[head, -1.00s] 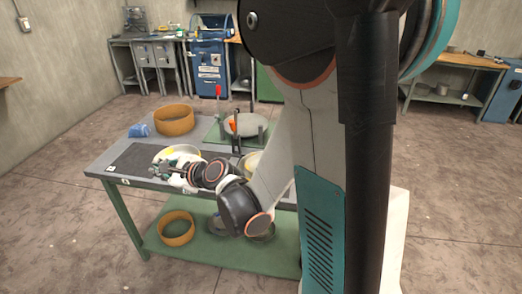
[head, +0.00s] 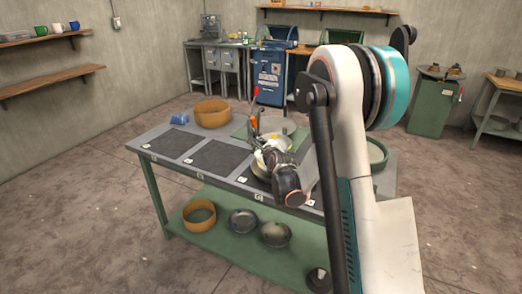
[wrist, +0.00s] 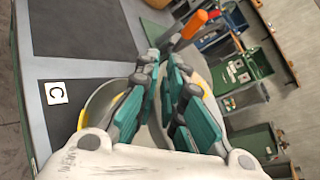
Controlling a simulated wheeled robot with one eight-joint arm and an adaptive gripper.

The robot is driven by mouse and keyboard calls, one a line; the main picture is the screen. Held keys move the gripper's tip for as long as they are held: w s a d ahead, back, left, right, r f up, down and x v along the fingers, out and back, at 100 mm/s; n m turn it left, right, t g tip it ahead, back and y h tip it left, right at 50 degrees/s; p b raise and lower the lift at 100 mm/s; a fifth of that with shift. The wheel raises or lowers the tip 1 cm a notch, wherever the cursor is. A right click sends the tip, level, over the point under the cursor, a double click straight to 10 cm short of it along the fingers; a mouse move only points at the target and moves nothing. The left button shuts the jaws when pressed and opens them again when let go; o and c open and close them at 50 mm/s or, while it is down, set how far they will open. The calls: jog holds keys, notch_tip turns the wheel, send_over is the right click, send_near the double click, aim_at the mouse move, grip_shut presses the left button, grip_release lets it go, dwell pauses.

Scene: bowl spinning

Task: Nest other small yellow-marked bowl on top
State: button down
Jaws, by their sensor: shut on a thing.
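My gripper (head: 264,156) is over the third dark mat on the workbench, shut on a small pale bowl with yellow marking (head: 284,147). In the wrist view, the teal-padded fingers (wrist: 165,90) point into the picture, and the bowl's yellow and grey wall (wrist: 96,104) shows beside and behind them. A second pale bowl (head: 260,172) shows low under my gripper, mostly hidden by it. I cannot tell whether the two bowls touch or how the held one sits on the lower one.
Two bare mats (head: 217,158) lie to the left. An orange-brown ring-shaped container (head: 212,113) and blue cloth (head: 179,118) sit at the back. Bowls (head: 243,221) stand on the lower shelf (head: 225,247).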

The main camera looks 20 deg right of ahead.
aim_at(260, 167)
jog(key=shift+w+d+f, duration=0.3)
jog(key=shift+d, duration=0.05)
jog(key=shift+f+b, duration=1.2)
jog(key=shift+f, duration=2)
jog(key=c, duration=1.6)
grip_release()
jog(key=shift+a, duration=0.1)
jog(key=shift+c, duration=0.2)
jog(key=shift+s, duration=0.1)
jog(key=v, duration=1.2)
jog(key=shift+a, duration=0.1)
